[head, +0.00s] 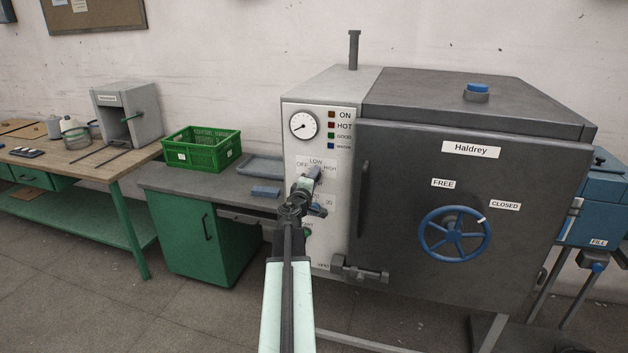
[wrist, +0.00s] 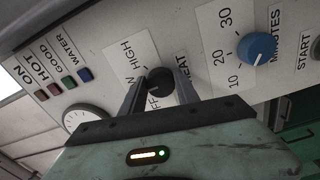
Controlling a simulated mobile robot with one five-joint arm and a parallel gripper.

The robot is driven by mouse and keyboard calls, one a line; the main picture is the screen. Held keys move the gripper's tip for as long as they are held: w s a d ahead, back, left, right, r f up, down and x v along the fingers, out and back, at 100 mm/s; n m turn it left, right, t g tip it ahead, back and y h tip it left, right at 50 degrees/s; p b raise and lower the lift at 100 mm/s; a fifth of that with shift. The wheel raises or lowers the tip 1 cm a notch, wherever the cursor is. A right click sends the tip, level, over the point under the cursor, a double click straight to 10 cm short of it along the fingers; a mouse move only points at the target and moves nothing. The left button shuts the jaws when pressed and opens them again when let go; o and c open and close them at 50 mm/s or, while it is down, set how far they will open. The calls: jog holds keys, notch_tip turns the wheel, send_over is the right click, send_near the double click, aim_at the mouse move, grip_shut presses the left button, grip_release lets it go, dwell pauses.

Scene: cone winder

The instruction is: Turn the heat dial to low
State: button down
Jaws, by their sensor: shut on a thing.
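The heat dial (wrist: 160,82) is a dark round knob on the pale control panel of the grey Haldrey machine. In the wrist view, the printed words HIGH, OFF and HEAT show around it, and the word LOW is partly hidden by a finger. My gripper (wrist: 158,90) has one finger on each side of the dial and is shut on it. In the head view, my gripper (head: 311,178) reaches the panel just below the LOW label, and my arm covers most of the dial. I cannot tell where its pointer stands.
A blue minutes dial (wrist: 257,48) sits close beside the heat dial. A round gauge (head: 303,125) and indicator lamps are above. The dark door (head: 400,180) with a blue handwheel (head: 454,234) is to the right. A green crate (head: 197,149) stands on the left bench.

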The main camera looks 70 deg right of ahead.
dwell(0.3)
jog(key=c, duration=0.9)
grip_release()
jog(key=a, duration=0.7)
jog(key=shift+s+a, duration=0.25)
jog(key=shift+a, duration=0.15)
